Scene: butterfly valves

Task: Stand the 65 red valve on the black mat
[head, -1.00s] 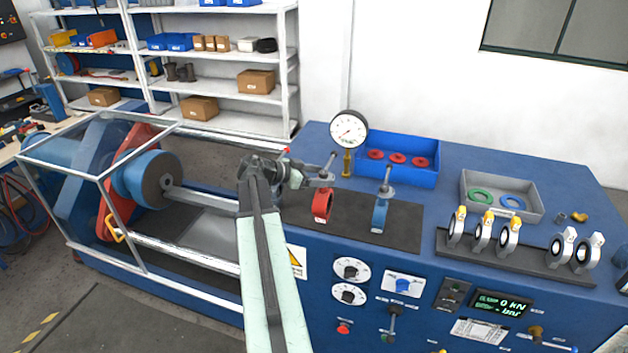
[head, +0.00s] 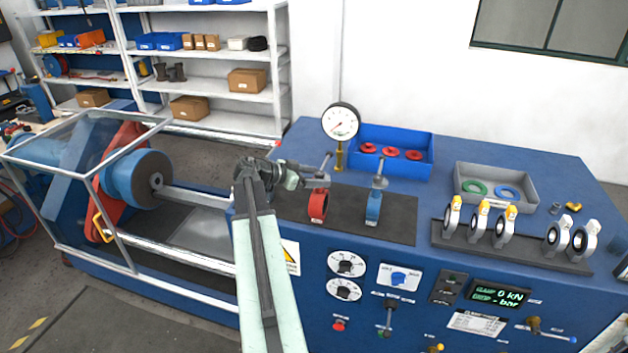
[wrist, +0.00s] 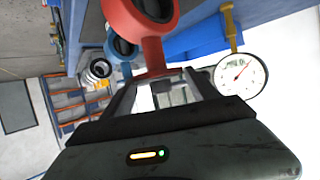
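The red valve (head: 318,206) is a red ring with a neck and a lever on top. It is upright over the front left part of the black mat (head: 345,218); I cannot tell whether its foot touches the mat. My gripper (head: 304,175) comes from the left and is shut on its neck. In the wrist view the red ring (wrist: 140,14) is at the top, its neck running down between my fingers (wrist: 160,88). A blue valve (head: 373,207) stands upright on the mat to the right, apart from the red one.
A pressure gauge (head: 340,123) stands behind the mat, close to my gripper. Behind are a blue bin (head: 420,172) with red rings and a grey tray (head: 500,200) with green and blue rings. Several white valves stand on a dark rack (head: 500,249) to the right.

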